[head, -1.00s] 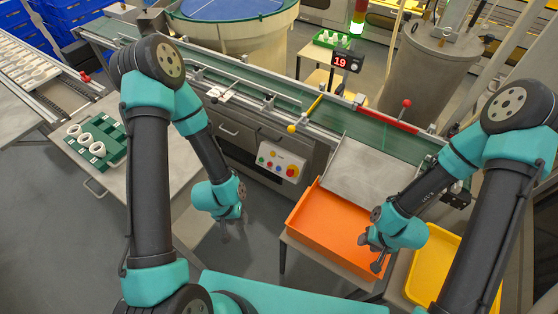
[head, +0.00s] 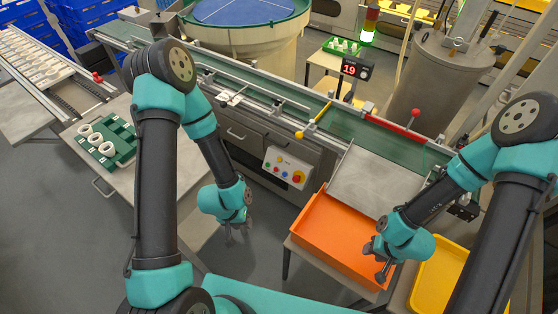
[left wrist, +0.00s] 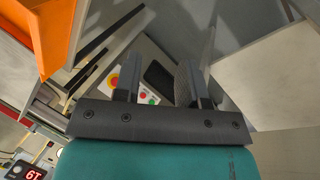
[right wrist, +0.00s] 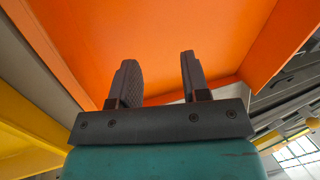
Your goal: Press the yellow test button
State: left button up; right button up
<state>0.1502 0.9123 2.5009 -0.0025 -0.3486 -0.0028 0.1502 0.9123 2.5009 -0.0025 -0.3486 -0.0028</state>
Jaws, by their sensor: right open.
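The control panel (head: 287,167) is a pale box on the front of the conveyor, with several small coloured buttons and a larger red one on yellow. It also shows in the left wrist view (left wrist: 133,90), partly hidden behind the fingers. I cannot clearly single out the yellow test button among the small buttons. My left gripper (head: 236,236) is open and empty, left of and below the panel in the head view, apart from it. My right gripper (head: 377,265) is open and empty over the orange tray (head: 330,237), which fills much of the right wrist view (right wrist: 200,30).
A yellow tray (head: 437,275) stands right of the orange one. A metal chute (head: 375,185) leads from the green conveyor (head: 310,122) toward the orange tray. A green rack (head: 124,148) with white rings lies on the left table. A display (head: 350,69) reads 19.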

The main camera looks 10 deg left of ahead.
pick_arm(q)
grip_shut()
dwell(1.5)
